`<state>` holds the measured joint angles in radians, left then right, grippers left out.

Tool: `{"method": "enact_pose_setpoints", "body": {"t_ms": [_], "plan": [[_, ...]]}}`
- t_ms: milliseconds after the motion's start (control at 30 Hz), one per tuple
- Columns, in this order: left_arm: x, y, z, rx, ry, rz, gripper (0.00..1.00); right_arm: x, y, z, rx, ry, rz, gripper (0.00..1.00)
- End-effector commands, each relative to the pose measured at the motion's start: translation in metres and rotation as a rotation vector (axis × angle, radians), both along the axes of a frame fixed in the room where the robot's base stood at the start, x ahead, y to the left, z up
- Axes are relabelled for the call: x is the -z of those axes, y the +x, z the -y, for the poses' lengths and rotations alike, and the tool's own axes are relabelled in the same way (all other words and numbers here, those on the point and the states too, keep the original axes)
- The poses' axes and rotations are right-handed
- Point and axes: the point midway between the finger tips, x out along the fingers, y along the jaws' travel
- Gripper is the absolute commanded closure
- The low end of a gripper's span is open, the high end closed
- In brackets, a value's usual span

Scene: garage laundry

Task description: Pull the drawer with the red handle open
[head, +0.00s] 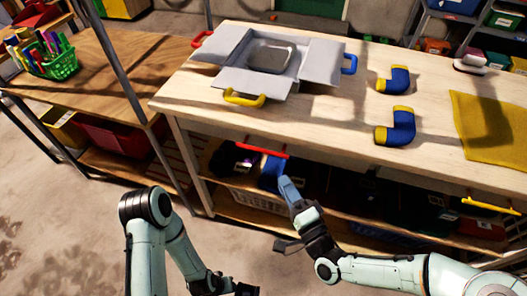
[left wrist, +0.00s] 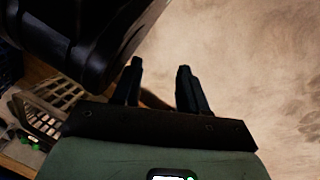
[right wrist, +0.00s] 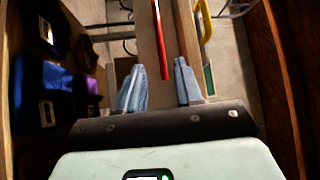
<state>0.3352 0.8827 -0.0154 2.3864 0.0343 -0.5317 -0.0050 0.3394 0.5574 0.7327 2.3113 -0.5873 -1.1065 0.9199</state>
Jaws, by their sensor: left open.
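The red handle (head: 262,149) is a bar under the front edge of the wooden workbench (head: 300,122). My right gripper (head: 288,189) is just below and in front of it in the head view. In the right wrist view the red handle (right wrist: 161,42) lies ahead of the right gripper (right wrist: 159,88), its near end in line with the gap between the open blue fingers. No contact shows. The drawer front is mostly hidden in shadow, so how far it stands out is unclear. My left gripper (left wrist: 160,88) is open and empty, low over the floor.
On the bench are a grey open-flapped box (head: 235,78), two blue-yellow pipe elbows (head: 397,128) and a yellow cloth (head: 492,130). A yellow handle (head: 490,205) is farther right. Dark bins crowd the shelf below. A side table (head: 90,75) stands left.

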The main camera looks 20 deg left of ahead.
Motion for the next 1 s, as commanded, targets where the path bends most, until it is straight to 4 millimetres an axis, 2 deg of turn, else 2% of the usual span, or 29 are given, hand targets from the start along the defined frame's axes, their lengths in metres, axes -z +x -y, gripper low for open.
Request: {"method": "enact_pose_setpoints", "body": {"t_ms": [300, 533, 700, 1000], "plan": [[0.020, -0.025, -0.003, -0.007, -0.006, -0.085, 0.57, -0.008, 0.045, -0.045, -0.002, 0.001, 0.001, 0.64], [0.030, -0.042, -0.005, -0.012, -0.009, -0.139, 0.57, -0.014, 0.074, -0.072, -0.001, 0.000, -0.001, 0.64], [0.033, -0.048, -0.006, -0.013, -0.011, -0.159, 0.57, -0.016, 0.085, -0.082, -0.002, -0.002, -0.001, 0.64], [0.033, -0.049, -0.006, -0.014, -0.011, -0.164, 0.57, -0.017, 0.087, -0.084, 0.000, -0.004, -0.002, 0.64]]}}
